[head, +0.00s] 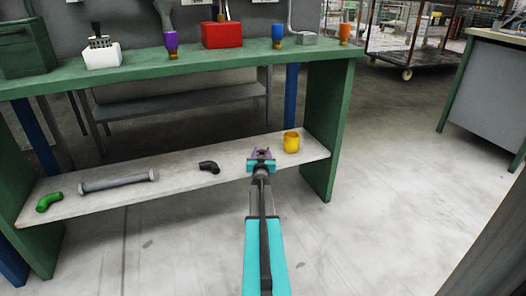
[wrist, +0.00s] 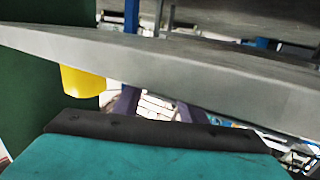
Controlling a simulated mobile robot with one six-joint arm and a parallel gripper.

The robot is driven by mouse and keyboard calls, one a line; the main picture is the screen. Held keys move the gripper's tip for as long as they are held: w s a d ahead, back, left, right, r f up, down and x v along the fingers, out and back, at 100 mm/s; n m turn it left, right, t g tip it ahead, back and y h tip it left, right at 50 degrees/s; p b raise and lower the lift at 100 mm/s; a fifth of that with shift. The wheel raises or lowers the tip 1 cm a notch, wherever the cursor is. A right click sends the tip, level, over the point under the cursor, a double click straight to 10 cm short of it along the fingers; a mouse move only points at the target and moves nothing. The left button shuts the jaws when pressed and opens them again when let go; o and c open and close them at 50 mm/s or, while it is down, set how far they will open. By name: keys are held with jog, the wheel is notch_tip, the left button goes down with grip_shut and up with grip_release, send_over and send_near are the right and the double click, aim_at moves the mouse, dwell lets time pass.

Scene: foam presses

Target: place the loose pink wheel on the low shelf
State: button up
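The low shelf (head: 180,183) is a pale board under the green bench, with a bare stretch between the dark elbow and my gripper. My gripper (head: 262,152), with purple fingers, is over or at the shelf's front part, just left of the yellow mug. In the wrist view, which looks upside down, the fingers of my gripper (wrist: 155,103) stand apart with nothing pink between them. The shelf (wrist: 220,80) crosses that view close by. I see no pink wheel in either view.
On the shelf are a yellow mug (head: 291,142), a dark elbow (head: 209,167), a grey pipe (head: 118,181) and a green elbow (head: 48,201). The mug also shows in the wrist view (wrist: 82,82). A red box (head: 222,34) stands on the bench top (head: 185,60).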

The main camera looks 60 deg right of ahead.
jog(key=p+v, duration=0.3)
jog(key=v, duration=0.8)
dwell(0.8)
jog(key=shift+w, duration=0.1)
